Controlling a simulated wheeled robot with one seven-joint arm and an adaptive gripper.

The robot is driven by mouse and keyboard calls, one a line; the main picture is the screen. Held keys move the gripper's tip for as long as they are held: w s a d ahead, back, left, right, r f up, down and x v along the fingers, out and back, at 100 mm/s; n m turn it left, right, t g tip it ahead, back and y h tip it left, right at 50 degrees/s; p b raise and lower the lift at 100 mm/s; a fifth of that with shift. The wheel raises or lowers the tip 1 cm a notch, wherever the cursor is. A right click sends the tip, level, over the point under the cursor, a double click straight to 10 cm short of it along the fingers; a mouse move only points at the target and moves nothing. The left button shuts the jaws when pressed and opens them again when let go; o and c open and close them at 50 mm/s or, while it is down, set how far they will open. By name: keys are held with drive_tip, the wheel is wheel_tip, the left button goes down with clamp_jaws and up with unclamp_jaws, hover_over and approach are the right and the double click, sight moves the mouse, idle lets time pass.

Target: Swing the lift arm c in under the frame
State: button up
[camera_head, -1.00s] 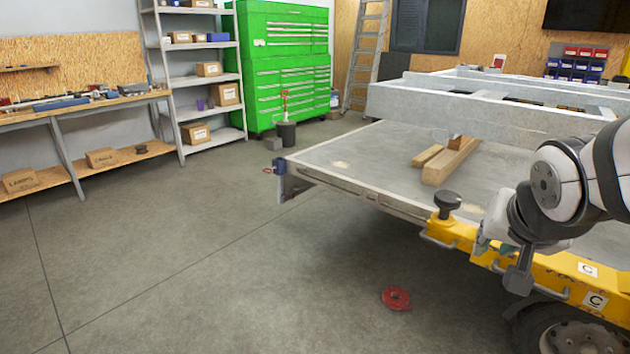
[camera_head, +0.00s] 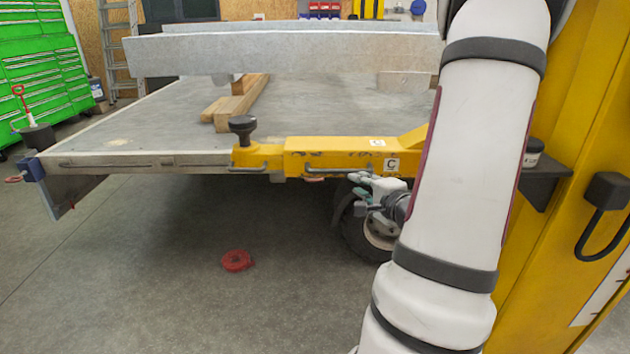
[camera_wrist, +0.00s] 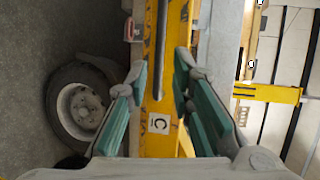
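The lift arm c (camera_head: 335,152) is a yellow bar labelled C, running left from the yellow post along the near side of the trailer. Its round black pad (camera_head: 243,126) stands upright at the left end. In the head view the arm overlaps the near edge of the grey trailer frame (camera_head: 130,161); I cannot tell its depth relative to that edge. My gripper (camera_head: 362,186) is just below the arm's labelled part. In the wrist view my gripper (camera_wrist: 161,72) has its teal fingers apart, with the arm (camera_wrist: 159,100) and a handle bar (camera_wrist: 185,45) seen between and beyond them.
A yellow post (camera_head: 570,130) stands at right, close to my arm. A trailer wheel (camera_head: 358,228) is beneath the lift arm. A red ring (camera_head: 236,260) lies on the floor. Wooden blocks (camera_head: 238,102) lie on the deck. Floor at front left is clear.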

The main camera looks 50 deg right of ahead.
sight(340, 172)
drive_tip(key=shift+m, duration=0.3)
drive_tip(key=b+x, duration=0.4)
drive_tip(key=x, duration=0.9)
drive_tip(key=shift+w+d, duration=0.1)
drive_tip(key=shift+d, duration=0.25)
clamp_jaws()
